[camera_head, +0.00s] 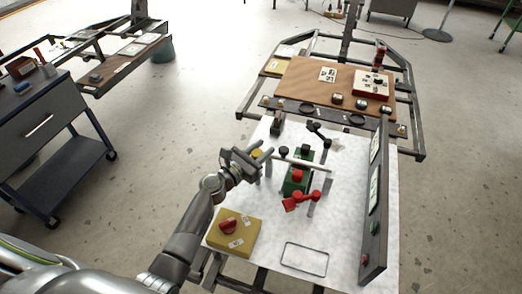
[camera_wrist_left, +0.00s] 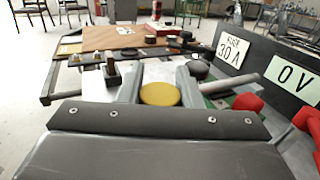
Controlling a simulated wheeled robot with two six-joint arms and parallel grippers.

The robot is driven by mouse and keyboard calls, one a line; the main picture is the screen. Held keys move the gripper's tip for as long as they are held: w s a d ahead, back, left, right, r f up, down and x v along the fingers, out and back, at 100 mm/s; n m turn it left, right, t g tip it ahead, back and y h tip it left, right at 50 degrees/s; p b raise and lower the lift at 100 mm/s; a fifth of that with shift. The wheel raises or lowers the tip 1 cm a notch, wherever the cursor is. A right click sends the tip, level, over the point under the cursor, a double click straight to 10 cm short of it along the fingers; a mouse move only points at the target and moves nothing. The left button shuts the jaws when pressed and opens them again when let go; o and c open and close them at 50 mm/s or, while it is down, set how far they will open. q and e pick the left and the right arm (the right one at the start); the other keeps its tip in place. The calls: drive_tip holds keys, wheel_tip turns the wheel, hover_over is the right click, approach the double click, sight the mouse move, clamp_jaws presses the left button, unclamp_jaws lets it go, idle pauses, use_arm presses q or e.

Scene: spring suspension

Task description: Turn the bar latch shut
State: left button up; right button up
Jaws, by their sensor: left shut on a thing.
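My left gripper (camera_head: 262,157) is at the left end of a pale bar (camera_head: 308,164) that lies across the white bench top. A round black knob (camera_head: 283,150) sits on the bar near that end. In the left wrist view my left gripper (camera_wrist_left: 158,88) is shut on a yellow round knob (camera_wrist_left: 160,94), which sits between its two fingers. The bar (camera_wrist_left: 236,84) and black knob (camera_wrist_left: 197,69) show just right of the fingers. The join between yellow knob and bar is hidden by the fingers. My right gripper is not in view.
Under the bar stands a green block (camera_head: 288,187) with a red knob; a red lever (camera_head: 307,196) is in front. A yellow box (camera_head: 233,238) with a red knob lies nearer. An upright grey panel (camera_head: 374,215) borders the right. A black handle (camera_head: 318,131) stands behind.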

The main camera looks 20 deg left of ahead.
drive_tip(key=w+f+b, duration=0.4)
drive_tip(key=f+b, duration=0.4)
drive_tip(key=b, duration=0.3)
use_arm(q)
drive_tip(key=shift+s+d+m+g+h+b, duration=0.15)
drive_tip(key=shift+s+m+g+h+b, duration=0.35)
drive_tip(key=shift+m+g+h, duration=1.9)
drive_tip(key=shift+s+d+m+g+h+b, duration=0.25)
drive_tip(key=shift+m+g+h+b, duration=0.5)
drive_tip(key=shift+m+g, duration=3.2)
drive_tip(key=shift+s+d+m+g+h+b, duration=0.1)
drive_tip(key=shift+s+m+g+h+b, duration=0.4)
drive_tip(key=shift+m+g+h, duration=2.65)
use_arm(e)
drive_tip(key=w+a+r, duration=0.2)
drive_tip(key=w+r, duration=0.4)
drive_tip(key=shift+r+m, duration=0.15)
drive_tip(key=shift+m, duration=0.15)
use_arm(q)
drive_tip(key=n+g+y, duration=0.2)
drive_tip(key=y, duration=0.1)
drive_tip(key=shift+n+g, duration=0.3)
drive_tip(key=shift+g, duration=0.1)
drive_tip(key=o, duration=1)
drive_tip(key=shift+w, duration=0.1)
drive_tip(key=shift+c, duration=0.2)
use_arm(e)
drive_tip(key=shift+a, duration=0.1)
